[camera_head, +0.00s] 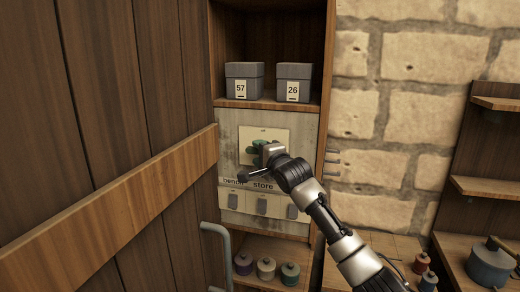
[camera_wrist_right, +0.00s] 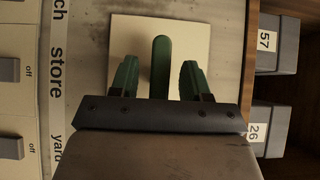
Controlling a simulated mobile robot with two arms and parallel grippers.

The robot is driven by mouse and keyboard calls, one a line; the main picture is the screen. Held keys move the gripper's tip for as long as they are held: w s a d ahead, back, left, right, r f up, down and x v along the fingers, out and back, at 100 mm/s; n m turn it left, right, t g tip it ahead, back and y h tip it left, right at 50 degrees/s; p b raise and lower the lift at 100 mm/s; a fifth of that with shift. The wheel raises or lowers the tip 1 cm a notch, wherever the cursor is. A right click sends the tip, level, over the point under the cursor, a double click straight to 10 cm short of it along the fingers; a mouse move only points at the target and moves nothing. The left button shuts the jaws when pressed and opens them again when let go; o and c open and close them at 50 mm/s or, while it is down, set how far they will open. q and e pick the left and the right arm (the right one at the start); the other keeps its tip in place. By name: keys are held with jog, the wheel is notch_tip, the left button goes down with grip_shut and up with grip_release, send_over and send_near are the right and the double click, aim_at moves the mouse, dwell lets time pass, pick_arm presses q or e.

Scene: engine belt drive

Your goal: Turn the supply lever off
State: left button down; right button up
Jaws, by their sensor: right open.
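The supply lever is a green bar on a pale square plate (camera_head: 280,134) on the cabinet's grey panel. In the head view it is largely hidden by my right gripper (camera_head: 264,157). In the right wrist view the lever (camera_wrist_right: 161,65) stands between the two green-padded fingers of my right gripper (camera_wrist_right: 157,80). The gripper is open, with a gap on each side of the lever. I cannot tell how deep the lever reaches between the fingers. My left gripper is not in view.
Small grey switches (camera_head: 262,206) sit below, under labels including "store". Boxes 57 (camera_head: 240,87) and 26 (camera_head: 292,90) stand on the shelf above. A wooden door (camera_head: 110,110) with a grey handle (camera_head: 222,240) fills the left. Spools (camera_head: 266,267) stand below the panel.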

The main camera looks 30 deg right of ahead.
jog(key=shift+c, duration=0.2)
grip_shut()
jog(key=shift+g, duration=0.3)
jog(key=n+g+h, duration=0.1)
jog(key=n+g, duration=0.2)
jog(key=n+g+h, duration=0.2)
jog(key=n+g, duration=0.1)
jog(key=g, duration=0.1)
jog(key=n+g+h, duration=0.2)
jog(key=g, duration=0.2)
jog(key=shift+w+a+n, duration=0.1)
jog(key=shift+n, duration=0.3)
dwell(0.3)
jog(key=shift+g+h, duration=0.3)
dwell(0.3)
